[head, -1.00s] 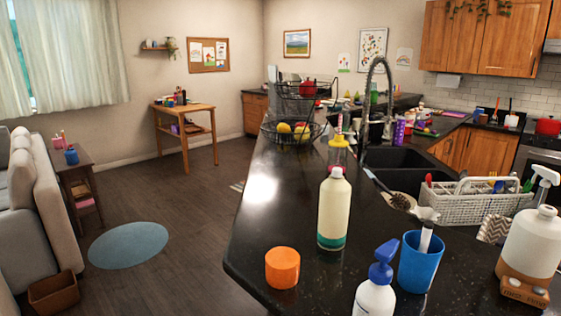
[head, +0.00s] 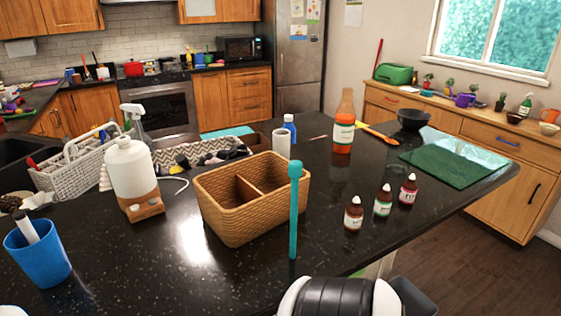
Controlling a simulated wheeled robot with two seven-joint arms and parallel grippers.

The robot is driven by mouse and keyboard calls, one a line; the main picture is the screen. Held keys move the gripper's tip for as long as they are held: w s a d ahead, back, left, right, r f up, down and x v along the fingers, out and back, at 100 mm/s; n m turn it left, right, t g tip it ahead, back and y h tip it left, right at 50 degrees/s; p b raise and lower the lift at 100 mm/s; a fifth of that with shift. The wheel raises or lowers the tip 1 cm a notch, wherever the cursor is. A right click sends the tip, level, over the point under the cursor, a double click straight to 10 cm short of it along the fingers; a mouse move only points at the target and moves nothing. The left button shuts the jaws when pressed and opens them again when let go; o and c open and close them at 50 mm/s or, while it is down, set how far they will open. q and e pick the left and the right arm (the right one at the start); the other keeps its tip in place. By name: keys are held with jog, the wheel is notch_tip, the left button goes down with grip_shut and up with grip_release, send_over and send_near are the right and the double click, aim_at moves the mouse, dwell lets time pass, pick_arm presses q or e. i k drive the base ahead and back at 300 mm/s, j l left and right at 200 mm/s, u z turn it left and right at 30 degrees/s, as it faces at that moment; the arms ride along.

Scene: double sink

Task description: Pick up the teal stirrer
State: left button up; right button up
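The teal stirrer (head: 293,218) is a thin rod with a rounded knob at the top. It appears upright on the black counter, in front of the right end of a woven basket (head: 236,215). Its lower end seems to meet the counter, and I cannot tell if it leans on the basket. Neither of my grippers is in view. A white and black part of my own body shows at the bottom edge, just right of the stirrer.
Several small dropper bottles (head: 383,202) stand right of the stirrer. A sauce bottle (head: 343,130), a black bowl (head: 412,118) and a green mat (head: 455,158) are farther back. A white dispenser (head: 131,172) and a blue cup (head: 38,252) stand left. The counter before the basket is clear.

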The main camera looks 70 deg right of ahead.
aim_at(296, 167)
jog(key=z, duration=2.3)
